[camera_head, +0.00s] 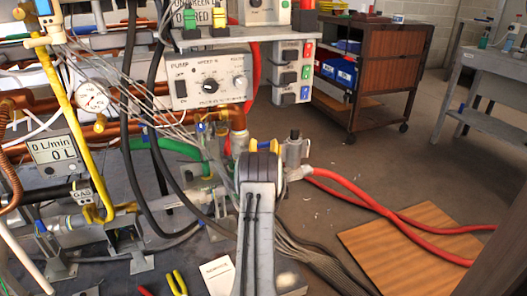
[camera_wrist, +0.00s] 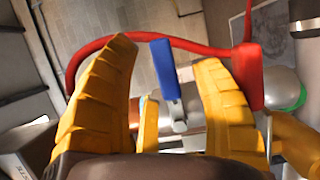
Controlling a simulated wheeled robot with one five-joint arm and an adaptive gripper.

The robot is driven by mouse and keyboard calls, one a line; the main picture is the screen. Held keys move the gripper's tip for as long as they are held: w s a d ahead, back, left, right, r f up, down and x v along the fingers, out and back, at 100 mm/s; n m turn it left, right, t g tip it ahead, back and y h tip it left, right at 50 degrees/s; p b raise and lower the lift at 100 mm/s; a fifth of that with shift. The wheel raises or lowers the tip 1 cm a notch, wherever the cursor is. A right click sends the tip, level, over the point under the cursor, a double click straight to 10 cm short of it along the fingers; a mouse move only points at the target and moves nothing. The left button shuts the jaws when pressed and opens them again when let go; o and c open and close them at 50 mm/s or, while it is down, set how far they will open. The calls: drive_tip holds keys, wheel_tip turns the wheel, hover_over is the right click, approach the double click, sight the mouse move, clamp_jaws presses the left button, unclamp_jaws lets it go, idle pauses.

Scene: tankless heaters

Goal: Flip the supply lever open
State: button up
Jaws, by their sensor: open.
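My gripper (camera_head: 260,143) is open, seen from behind in the head view at the right end of the pipe rig. In the wrist view its two yellow fingers (camera_wrist: 168,55) stand wide apart. A blue lever handle (camera_wrist: 165,70) shows in the gap between them, with space on both sides. Its lower end meets a grey metal fitting (camera_wrist: 179,118). In the head view my arm and gripper hide this spot. I cannot tell the depth of the lever between the fingers. No label on it is readable.
A red part (camera_wrist: 247,75) with a red hose stands close beside the right finger. In the head view, a pump control box (camera_head: 209,79) hangs above my gripper, and red hoses (camera_head: 370,203) run right over the floor. Black cables and a yellow pipe (camera_head: 75,120) lie left.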

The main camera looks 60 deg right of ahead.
drive_tip(key=shift+b+x, duration=0.3)
drive_tip(key=shift+x, duration=1.15)
drive_tip(key=shift+r, duration=0.1)
clamp_jaws()
